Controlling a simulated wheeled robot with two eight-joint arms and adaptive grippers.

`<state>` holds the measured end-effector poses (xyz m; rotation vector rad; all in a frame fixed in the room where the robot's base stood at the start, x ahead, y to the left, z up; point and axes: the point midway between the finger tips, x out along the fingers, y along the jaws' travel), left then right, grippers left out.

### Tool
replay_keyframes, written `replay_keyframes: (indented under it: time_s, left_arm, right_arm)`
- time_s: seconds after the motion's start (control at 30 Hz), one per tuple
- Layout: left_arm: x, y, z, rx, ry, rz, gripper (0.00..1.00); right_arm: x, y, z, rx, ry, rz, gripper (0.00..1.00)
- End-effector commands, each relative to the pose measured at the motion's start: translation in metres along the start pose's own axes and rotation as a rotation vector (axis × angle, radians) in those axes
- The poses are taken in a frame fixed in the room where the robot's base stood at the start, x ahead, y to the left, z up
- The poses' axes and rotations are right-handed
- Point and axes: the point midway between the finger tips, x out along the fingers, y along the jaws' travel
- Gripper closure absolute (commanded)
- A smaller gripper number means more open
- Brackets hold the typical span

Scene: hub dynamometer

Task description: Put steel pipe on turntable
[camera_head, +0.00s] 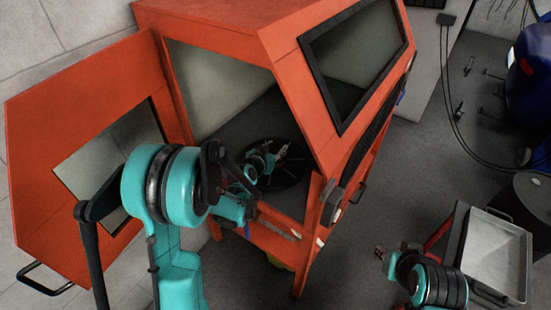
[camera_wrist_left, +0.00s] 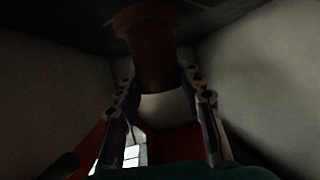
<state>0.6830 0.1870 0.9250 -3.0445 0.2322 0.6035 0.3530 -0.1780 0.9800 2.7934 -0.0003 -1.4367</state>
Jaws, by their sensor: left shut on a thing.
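The turntable (camera_head: 290,180) is a dark round disc on the floor inside the orange cabinet. My left gripper (camera_head: 276,155) reaches in through the open door side and is over the turntable. In the left wrist view, a brownish-red cylinder, the steel pipe (camera_wrist_left: 152,50), stands between the two fingers of my left gripper (camera_wrist_left: 160,78), which is shut on it. The pipe's far end meets a dark area at the top; whether it touches the turntable I cannot tell. In the head view, the pipe is not clearly distinguishable. My right gripper (camera_head: 381,253) is outside the cabinet, small and low right.
The orange cabinet (camera_head: 220,18) has its door (camera_head: 90,90) swung open at left and a sloped window on its right. Its front sill (camera_head: 275,240) lies under my left arm. A metal tray (camera_head: 495,250) on a cart stands lower right, beside a dark drum (camera_head: 535,200).

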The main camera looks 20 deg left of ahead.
Motion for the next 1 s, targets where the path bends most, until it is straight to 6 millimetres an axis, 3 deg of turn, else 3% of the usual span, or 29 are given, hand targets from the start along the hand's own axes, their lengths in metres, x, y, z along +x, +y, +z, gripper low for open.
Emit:
replay_keyframes:
  time_s: [0.27, 0.63, 0.67, 0.73, 1.0]
  left_arm:
    - [0.015, 0.000, 0.035, 0.000, 0.001, 0.000, 1.00]
    - [0.016, 0.001, 0.038, 0.000, 0.000, 0.000, 1.00]
    - [0.016, 0.001, 0.039, 0.000, -0.001, 0.001, 0.60]
    - [0.016, 0.001, 0.038, 0.000, -0.001, 0.001, 0.42]
    - [0.015, 0.001, 0.037, 0.000, 0.000, 0.000, 0.42]
  right_arm:
    - [0.017, 0.000, 0.012, 0.000, 0.000, 0.000, 0.74]
    - [0.019, 0.000, 0.013, 0.000, 0.000, 0.000, 0.74]
    - [0.019, 0.000, 0.014, 0.000, 0.000, 0.000, 0.74]
    - [0.018, 0.000, 0.013, 0.000, 0.000, 0.000, 0.74]
    - [0.018, 0.000, 0.013, 0.000, 0.000, 0.000, 0.74]
